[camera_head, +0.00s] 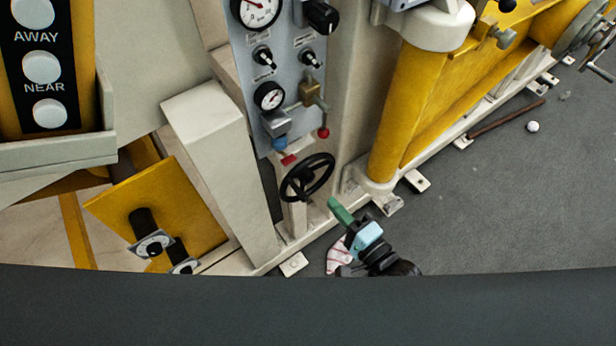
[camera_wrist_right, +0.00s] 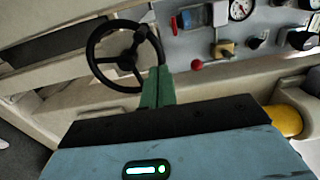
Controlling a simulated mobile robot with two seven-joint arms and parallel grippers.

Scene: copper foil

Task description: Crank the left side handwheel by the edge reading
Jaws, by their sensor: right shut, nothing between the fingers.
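A black three-spoked handwheel (camera_head: 304,176) stands low on the machine's near face, below the gauge panel. It also shows in the right wrist view (camera_wrist_right: 127,61). My right gripper (camera_head: 334,204) has green fingers, shut and empty. In the head view its tips are just below and right of the wheel's rim. In the right wrist view its fingers (camera_wrist_right: 158,84) overlap the rim's right side; I cannot tell whether they touch it. A black lamp panel (camera_head: 43,106) at the upper left has round white lamps, with AWAY and NEAR labels. My left gripper is not in view.
The gauge panel (camera_head: 283,104) has knobs and a red-ball lever (camera_head: 323,132) above the wheel. A yellow cylinder (camera_head: 398,120) stands to the right. Another handwheel (camera_head: 585,25) is at the far upper right. A red-and-white striped item (camera_head: 338,254) lies near my arm. Grey floor (camera_head: 500,215) is mostly clear.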

